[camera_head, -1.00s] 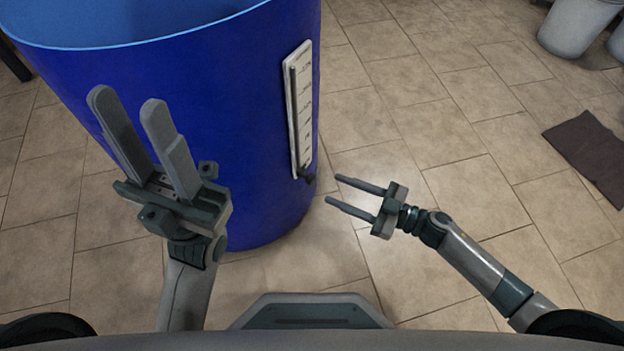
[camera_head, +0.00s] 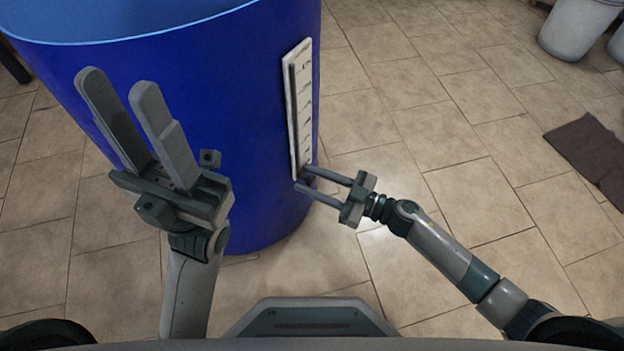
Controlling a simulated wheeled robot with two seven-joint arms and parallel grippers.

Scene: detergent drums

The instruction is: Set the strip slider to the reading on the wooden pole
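A white scale strip (camera_head: 304,110) with dark marks is fixed upright on the side of a big blue drum (camera_head: 235,120). A dark rail runs along the strip's left edge. The small dark slider (camera_head: 304,174) is at the strip's bottom end, partly hidden by my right gripper's fingers. My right gripper (camera_head: 303,179) is open, with its fingertips at the slider, one above and one below; I cannot tell whether they touch it. My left gripper (camera_head: 118,85) is open and empty in front of the drum. No wooden pole is in view.
The drum's open rim (camera_head: 130,42) is at the top left. Grey bins (camera_head: 577,28) stand at the top right, and a dark brown mat (camera_head: 590,150) lies on the tiled floor.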

